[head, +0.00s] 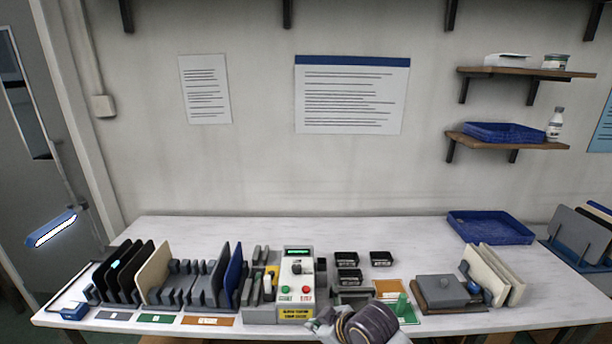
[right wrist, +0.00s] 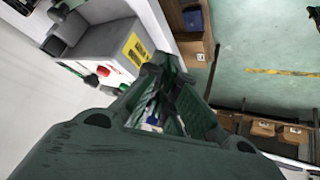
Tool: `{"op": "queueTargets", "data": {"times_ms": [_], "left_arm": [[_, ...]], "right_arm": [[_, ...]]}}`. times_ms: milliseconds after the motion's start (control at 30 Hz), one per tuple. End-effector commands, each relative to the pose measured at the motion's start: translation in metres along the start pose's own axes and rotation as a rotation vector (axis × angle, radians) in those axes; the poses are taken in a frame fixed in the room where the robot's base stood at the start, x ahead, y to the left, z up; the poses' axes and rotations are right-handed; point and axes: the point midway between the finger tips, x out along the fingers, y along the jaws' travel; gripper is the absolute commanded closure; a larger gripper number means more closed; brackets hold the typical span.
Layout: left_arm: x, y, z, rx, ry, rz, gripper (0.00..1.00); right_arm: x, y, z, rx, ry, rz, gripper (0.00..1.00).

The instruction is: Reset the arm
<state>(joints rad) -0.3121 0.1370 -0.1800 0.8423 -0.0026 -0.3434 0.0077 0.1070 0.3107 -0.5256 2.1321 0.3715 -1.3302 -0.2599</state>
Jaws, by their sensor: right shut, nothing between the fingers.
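My right gripper (head: 322,320) is low at the front edge of the table, just right of the control box (head: 297,268), partly hidden by my own arm. In the right wrist view its dark fingers (right wrist: 162,68) come together at the tips with nothing between them. The control box, with red and green buttons and a yellow label, also shows in the right wrist view (right wrist: 98,48) at upper left, beside the fingers and apart from them. My left gripper is in neither view.
Slotted racks with upright panels (head: 155,272) stand left of the box. Small black blocks (head: 381,258), a green board (head: 407,317) and a grey lidded block (head: 440,289) lie right. A blue tray (head: 490,228) sits at the back right. The back middle is clear.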

Motion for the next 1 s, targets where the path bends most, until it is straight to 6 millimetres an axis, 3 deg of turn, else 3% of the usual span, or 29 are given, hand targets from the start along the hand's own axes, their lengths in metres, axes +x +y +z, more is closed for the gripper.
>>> {"op": "queueTargets", "data": {"times_ms": [567,1000], "left_arm": [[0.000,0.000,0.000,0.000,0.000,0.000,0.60],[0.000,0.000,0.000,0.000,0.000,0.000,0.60]], "right_arm": [[-0.034,-0.011,0.100,0.318,-0.148,0.071,1.00],[-0.075,-0.021,0.189,0.552,-0.310,0.162,1.00]]}}
